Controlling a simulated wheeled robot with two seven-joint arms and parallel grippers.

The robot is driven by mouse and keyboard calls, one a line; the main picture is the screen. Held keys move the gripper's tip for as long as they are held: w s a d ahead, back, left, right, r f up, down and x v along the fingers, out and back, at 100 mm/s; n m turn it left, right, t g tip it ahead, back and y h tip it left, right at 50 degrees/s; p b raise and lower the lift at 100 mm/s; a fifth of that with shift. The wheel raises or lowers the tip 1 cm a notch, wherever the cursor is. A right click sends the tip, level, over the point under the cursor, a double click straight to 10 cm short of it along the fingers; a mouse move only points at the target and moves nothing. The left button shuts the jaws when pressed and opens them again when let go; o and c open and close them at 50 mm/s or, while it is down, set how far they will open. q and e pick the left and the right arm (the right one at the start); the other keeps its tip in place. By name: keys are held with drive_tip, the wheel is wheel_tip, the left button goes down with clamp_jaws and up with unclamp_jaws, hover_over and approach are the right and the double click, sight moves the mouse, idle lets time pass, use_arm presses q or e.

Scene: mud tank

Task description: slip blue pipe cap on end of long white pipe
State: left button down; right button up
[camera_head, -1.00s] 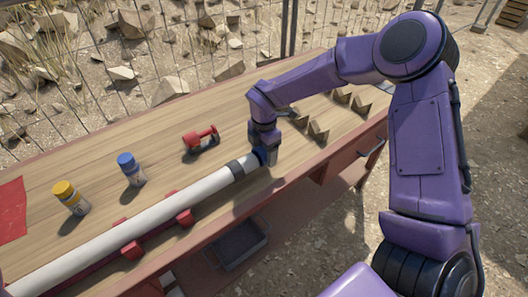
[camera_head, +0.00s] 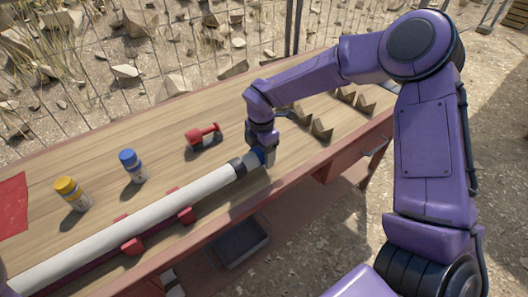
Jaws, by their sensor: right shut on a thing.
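The long white pipe (camera_head: 150,213) lies across red supports on the wooden workbench, running from the lower left toward the middle. A dark band (camera_head: 238,168) rings it near its right end. My right gripper (camera_head: 264,157) is at that end, shut on the blue pipe cap (camera_head: 257,156). The cap is mostly hidden by the gripper. It lines up with the pipe end and appears to meet it, but I cannot tell how far it is on. My left gripper is not in view.
A blue-capped bottle (camera_head: 132,167), a yellow-capped bottle (camera_head: 73,194) and a red tool (camera_head: 203,136) stand behind the pipe. Brown notched blocks (camera_head: 321,127) sit to the right. A red sheet (camera_head: 12,205) lies at the left. A grey bin (camera_head: 241,243) is below the bench.

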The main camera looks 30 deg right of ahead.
drive_tip(key=shift+s+a+b, duration=0.1)
drive_tip(key=shift+a+b, duration=0.45)
drive_tip(key=shift+a, duration=0.85)
drive_tip(key=o, duration=0.9)
